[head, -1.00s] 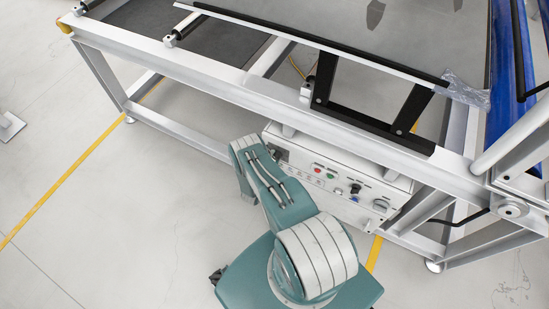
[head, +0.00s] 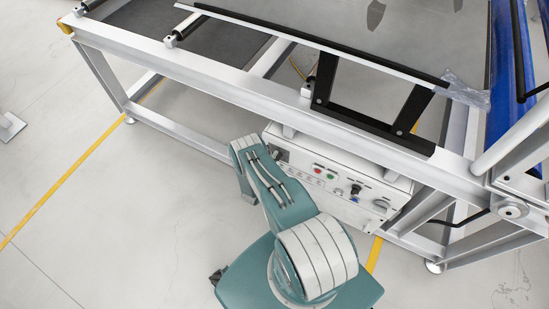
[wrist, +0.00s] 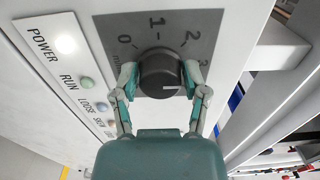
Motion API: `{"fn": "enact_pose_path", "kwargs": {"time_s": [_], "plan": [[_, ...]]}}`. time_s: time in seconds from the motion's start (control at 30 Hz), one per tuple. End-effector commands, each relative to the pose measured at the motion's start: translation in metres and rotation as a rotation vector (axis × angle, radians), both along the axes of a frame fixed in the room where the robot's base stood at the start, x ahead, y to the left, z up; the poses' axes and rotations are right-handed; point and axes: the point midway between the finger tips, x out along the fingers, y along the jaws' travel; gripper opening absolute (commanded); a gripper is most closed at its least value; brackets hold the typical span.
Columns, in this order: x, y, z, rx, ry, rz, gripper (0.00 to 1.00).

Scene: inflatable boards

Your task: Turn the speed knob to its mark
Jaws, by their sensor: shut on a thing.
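The speed knob (wrist: 158,74) is a dark grey round knob on a grey dial plate (wrist: 113,26) in the wrist view. The dial is numbered 0, 1, 2 and 3. A short white pointer line shows on the knob's lower right, pointing rightward, around the 3 side. My gripper (wrist: 161,78) is shut on the knob, one finger at its left side and one at its right. No separate target mark can be made out. In the head view my arm covers the gripper and the knob.
A white label strip (wrist: 62,52) with indicator lamps lies left of the dial. In the head view the control box (head: 325,196) has red and green buttons and another black knob (head: 356,190). It sits under a metal frame (head: 205,85). Floor at left is open.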

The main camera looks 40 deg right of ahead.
Motion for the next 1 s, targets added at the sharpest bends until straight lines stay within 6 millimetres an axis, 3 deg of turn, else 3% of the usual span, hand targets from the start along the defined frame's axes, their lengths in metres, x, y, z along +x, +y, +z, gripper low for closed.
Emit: {"fn": "enact_pose_path", "kwargs": {"time_s": [0.37,0.4,0.47,0.87,1.0], "plan": [[-0.003,-0.002,-0.002,0.008,0.000,-0.008,0.10],[-0.003,-0.002,-0.002,0.008,0.000,-0.008,0.67],[-0.003,-0.002,-0.002,0.007,0.001,-0.007,0.94],[-0.002,0.001,-0.001,0.003,-0.001,-0.002,0.94],[-0.004,0.010,-0.001,0.002,0.000,0.001,0.94]]}}
